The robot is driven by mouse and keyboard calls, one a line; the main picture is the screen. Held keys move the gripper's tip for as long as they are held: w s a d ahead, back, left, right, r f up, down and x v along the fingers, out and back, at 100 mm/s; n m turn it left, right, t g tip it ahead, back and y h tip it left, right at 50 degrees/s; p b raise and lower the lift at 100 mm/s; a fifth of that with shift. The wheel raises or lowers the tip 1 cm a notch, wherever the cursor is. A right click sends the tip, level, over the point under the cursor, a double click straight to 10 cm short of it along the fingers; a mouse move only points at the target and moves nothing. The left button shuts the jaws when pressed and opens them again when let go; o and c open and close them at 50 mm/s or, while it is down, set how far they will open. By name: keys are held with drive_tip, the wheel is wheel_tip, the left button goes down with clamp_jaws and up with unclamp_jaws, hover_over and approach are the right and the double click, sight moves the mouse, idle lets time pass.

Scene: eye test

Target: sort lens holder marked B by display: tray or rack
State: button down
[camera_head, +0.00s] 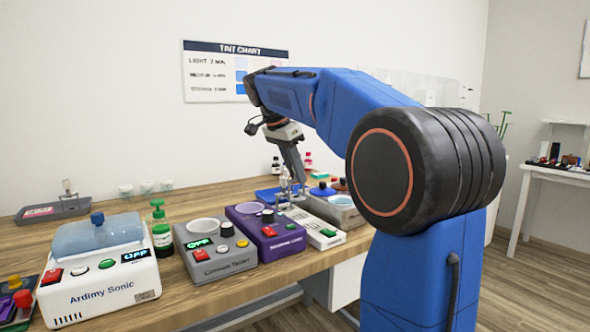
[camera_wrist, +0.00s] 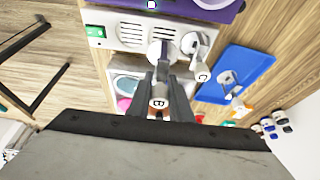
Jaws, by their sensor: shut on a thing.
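My gripper (camera_head: 297,178) reaches down over the row of devices. In the wrist view my gripper (camera_wrist: 160,85) is shut on the lens holder marked B (camera_wrist: 158,103), whose round tip shows the letter between the fingers. A holder marked C (camera_wrist: 201,74) stands just right of the fingers, by the white device (camera_wrist: 130,32). The blue tray (camera_head: 266,195) is partly hidden in the head view.
The purple device (camera_head: 262,238), grey tester (camera_head: 212,250) and white sonic cleaner (camera_head: 100,285) line the bench front.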

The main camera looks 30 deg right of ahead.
sight(299, 196)
drive_tip(key=shift+f, duration=2.8)
drive_tip(key=shift+f, duration=0.35)
drive_tip(key=c, duration=1.5)
unclamp_jaws()
drive_tip(key=shift+c, duration=0.2)
drive_tip(key=shift+o, duration=0.7)
drive_tip(key=shift+o, duration=1)
drive_tip(key=shift+r, duration=0.15)
drive_tip(key=shift+r, duration=2.9)
